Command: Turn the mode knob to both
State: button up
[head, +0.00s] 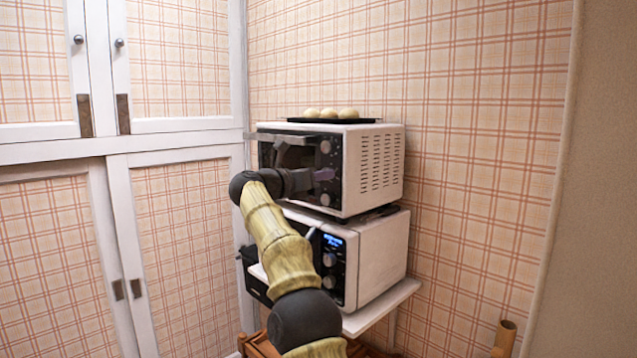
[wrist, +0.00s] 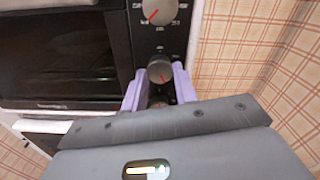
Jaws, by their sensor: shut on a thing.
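The upper white toaster oven (head: 370,165) has a column of round knobs on its dark front panel. My gripper (head: 325,174) is at this panel in the head view, over the middle knob. In the wrist view my gripper (wrist: 158,84) has its purple fingers on both sides of the silver middle knob (wrist: 159,68) and is shut on it. A small red mark shows low on that knob. The knob above (wrist: 160,10) has a red pointer slanting to the lower left. The lower knob (head: 326,199) is clear in the head view. The panel labels are too small to read.
A second appliance (head: 380,262) with a lit blue display stands under the oven on a white shelf (head: 385,307). A black tray (head: 335,121) with round buns (head: 330,113) sits on top. White cabinet doors (head: 180,180) are at the left. A plaid wall is at the right.

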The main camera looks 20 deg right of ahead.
jog(key=m, duration=0.2)
jog(key=m+b, duration=0.1)
jog(key=m, duration=0.2)
jog(key=shift+w+f, duration=0.1)
jog(key=shift+f, duration=0.1)
dwell(0.4)
jog(key=o, duration=1)
jog(key=shift+c, duration=0.2)
jog(key=shift+r, duration=0.1)
jog(key=shift+a, duration=0.1)
